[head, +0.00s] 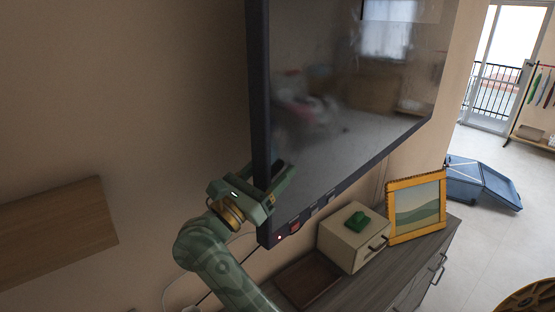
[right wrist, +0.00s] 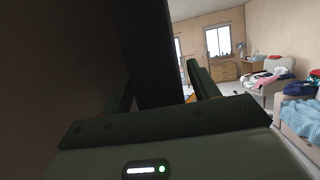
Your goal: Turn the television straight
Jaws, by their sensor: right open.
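The television (head: 340,110) is a large dark screen on the wall, standing at an angle in the head view, its left edge nearest me. Its top is cut off by the frame. My right gripper (head: 265,172) is open at the lower part of that left edge, one finger in front of the screen and the other on the wall side. In the right wrist view the television's dark edge (right wrist: 152,50) stands between the two fingers of the gripper (right wrist: 160,90). I cannot tell whether either finger touches it. My left gripper is not in view.
Below the television, a grey cabinet (head: 378,279) holds a cream box (head: 345,245) with a green object (head: 359,222) on top, a yellow picture frame (head: 417,206) and a flat brown item (head: 308,280). A wooden shelf (head: 55,232) is left. A blue case (head: 482,183) lies on the floor.

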